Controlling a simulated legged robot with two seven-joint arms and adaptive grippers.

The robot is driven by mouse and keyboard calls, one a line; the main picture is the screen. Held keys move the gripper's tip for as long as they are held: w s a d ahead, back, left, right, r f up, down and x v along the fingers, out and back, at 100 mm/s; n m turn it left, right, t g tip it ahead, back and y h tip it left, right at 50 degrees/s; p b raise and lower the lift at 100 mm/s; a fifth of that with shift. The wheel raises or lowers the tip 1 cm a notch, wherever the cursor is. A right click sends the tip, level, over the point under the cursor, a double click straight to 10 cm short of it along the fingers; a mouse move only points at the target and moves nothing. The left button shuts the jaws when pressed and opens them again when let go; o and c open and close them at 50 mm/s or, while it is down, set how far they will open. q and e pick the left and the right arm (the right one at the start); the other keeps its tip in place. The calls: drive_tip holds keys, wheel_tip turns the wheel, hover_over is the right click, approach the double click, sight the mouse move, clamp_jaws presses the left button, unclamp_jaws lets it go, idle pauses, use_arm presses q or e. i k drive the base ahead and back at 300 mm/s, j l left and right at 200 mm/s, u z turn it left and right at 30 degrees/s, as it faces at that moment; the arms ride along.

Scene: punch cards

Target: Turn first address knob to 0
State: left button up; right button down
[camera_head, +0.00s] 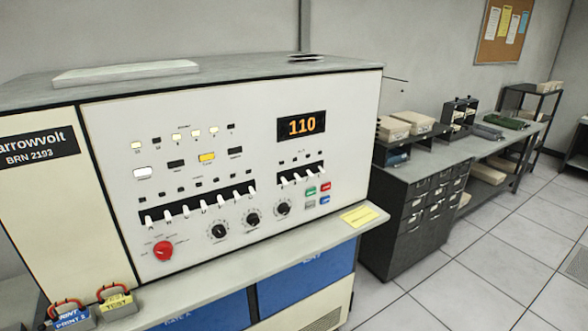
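A cream control panel (250,160) of the machine fills the left and middle of the head view. Three black round knobs sit in a rising row low on it: a left one (218,232), a middle one (252,219) and a right one (283,208). Their labels and dial marks are too small to read, so I cannot tell their settings or which is the first address knob. A lit orange display (302,125) above reads 110. A larger red knob (163,251) sits left of the black knobs. Neither gripper shows.
White toggle switches (204,204) line the panel above the knobs. A grey ledge (240,279) juts out below, with a yellow note (358,216) and tagged PRINT (71,316) and TEST (116,301) blocks on it. Dark drawers (430,205) stand to the right; the tiled floor (500,240) is clear.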

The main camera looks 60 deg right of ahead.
sight(219, 230)
drive_tip(key=z, duration=1.75)
